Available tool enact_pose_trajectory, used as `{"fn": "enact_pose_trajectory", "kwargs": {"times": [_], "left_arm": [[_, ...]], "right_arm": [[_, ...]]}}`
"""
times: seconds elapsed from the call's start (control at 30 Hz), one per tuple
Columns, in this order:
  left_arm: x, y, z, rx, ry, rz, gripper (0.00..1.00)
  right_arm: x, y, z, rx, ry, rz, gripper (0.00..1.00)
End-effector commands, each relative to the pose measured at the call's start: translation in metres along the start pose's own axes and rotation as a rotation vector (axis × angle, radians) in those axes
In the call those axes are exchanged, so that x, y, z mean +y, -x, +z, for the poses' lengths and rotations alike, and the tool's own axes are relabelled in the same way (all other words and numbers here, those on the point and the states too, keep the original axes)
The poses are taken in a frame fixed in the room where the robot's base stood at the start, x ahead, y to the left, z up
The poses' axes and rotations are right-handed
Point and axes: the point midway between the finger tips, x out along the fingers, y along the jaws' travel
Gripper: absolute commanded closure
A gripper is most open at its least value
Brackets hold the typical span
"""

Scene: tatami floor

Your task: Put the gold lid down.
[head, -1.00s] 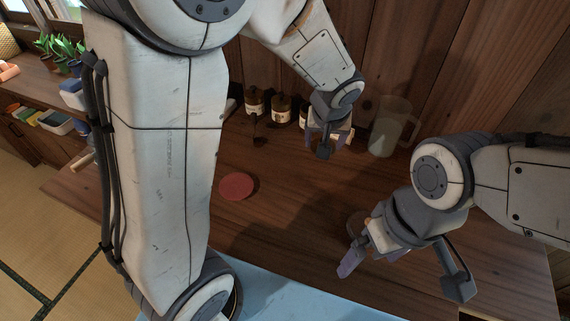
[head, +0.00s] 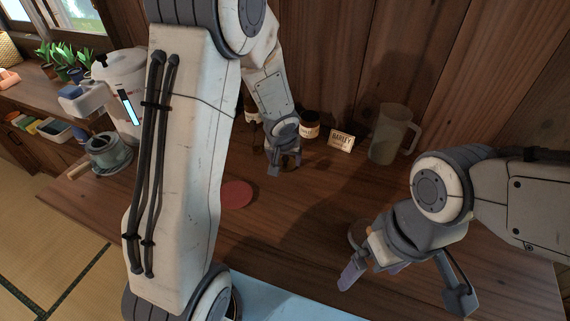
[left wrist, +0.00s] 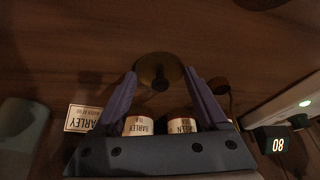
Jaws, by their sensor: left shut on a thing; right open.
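The gold lid (left wrist: 160,70) is a small round disc with a dark knob, seen in the left wrist view between the fingertips of my left gripper (left wrist: 160,78). My left gripper (head: 284,164) is shut on it, above the wooden counter near the jars. In the head view I cannot make the lid out behind the fingers. Whether the lid touches the counter I cannot tell. My right gripper (head: 405,284) is open and empty over the right part of the counter.
Jars (head: 309,130), a barley card (head: 341,141) and a pitcher (head: 389,135) stand along the back wall. A red disc (head: 237,194) lies on the counter, left of my left gripper. A white appliance (head: 122,75) and glass pot (head: 108,152) stand at left. Bare counter (head: 290,215) lies in the middle.

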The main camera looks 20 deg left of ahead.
Motion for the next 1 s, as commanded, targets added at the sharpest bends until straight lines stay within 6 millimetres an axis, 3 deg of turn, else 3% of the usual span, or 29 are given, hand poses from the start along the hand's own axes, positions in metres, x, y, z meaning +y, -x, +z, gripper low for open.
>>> {"fn": "enact_pose_trajectory", "kwargs": {"times": [0.4, 0.43, 0.47, 0.8, 1.0], "left_arm": [[0.000, -0.005, 0.002, 0.000, 0.000, 0.000, 0.77], [0.000, -0.004, 0.002, 0.000, 0.000, 0.000, 0.13], [0.000, -0.003, 0.001, 0.000, 0.000, 0.000, 0.01], [0.000, 0.002, -0.001, 0.000, -0.001, 0.000, 0.00], [0.000, 0.040, -0.003, 0.002, 0.000, 0.000, 0.00]], "right_arm": [[0.000, -0.006, 0.000, 0.000, 0.000, 0.000, 0.00], [0.000, -0.004, 0.000, 0.000, 0.000, 0.000, 0.00], [0.000, -0.004, 0.000, 0.000, 0.000, 0.000, 0.00], [0.000, 0.003, 0.000, 0.000, 0.000, 0.000, 0.00], [-0.002, 0.023, -0.001, 0.000, 0.000, 0.000, 0.00]]}}
